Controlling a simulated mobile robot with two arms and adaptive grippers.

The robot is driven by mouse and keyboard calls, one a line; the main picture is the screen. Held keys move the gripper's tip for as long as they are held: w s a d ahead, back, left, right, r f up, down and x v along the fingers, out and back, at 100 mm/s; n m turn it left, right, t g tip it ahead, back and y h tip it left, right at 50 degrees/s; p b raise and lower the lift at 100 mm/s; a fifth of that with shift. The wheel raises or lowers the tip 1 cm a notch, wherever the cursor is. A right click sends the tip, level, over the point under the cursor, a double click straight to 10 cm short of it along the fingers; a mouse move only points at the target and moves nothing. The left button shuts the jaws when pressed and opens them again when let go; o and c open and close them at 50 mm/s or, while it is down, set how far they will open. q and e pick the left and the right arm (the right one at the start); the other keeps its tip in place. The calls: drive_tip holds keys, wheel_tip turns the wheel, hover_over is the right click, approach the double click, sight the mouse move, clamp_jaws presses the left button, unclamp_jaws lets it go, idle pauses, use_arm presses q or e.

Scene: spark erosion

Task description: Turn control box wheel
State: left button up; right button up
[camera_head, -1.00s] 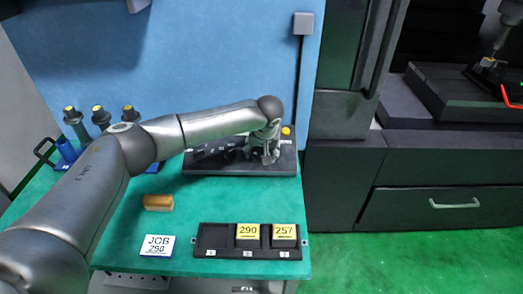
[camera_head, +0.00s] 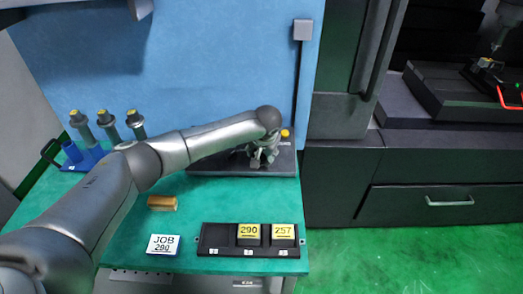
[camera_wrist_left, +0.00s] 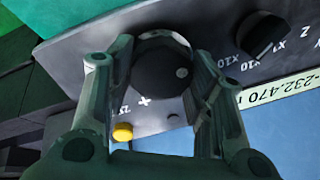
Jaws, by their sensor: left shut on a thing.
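The control box (camera_head: 225,169) is a dark sloped panel at the back right of the green bench. Its wheel (camera_wrist_left: 165,75) is a round black handwheel with a small light spot, seen in the left wrist view. My left gripper (camera_head: 260,161) is over the right part of the box and hides the wheel in the head view. In the left wrist view the two fingers of my left gripper (camera_wrist_left: 163,68) are on opposite sides of the wheel, shut on it. My right gripper is in neither view.
A black selector knob (camera_wrist_left: 263,35), a number display (camera_wrist_left: 283,95) and a yellow button (camera_wrist_left: 122,132) are near the wheel. A wooden block (camera_head: 162,203), a JOB 290 card (camera_head: 163,245) and a black tray (camera_head: 216,250) with yellow-labelled blocks stand in front.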

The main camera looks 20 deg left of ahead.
use_arm(q)
drive_tip(key=o, duration=1)
drive_tip(key=shift+o, duration=0.2)
drive_tip(key=v, duration=1.2)
drive_tip(key=shift+w, duration=0.1)
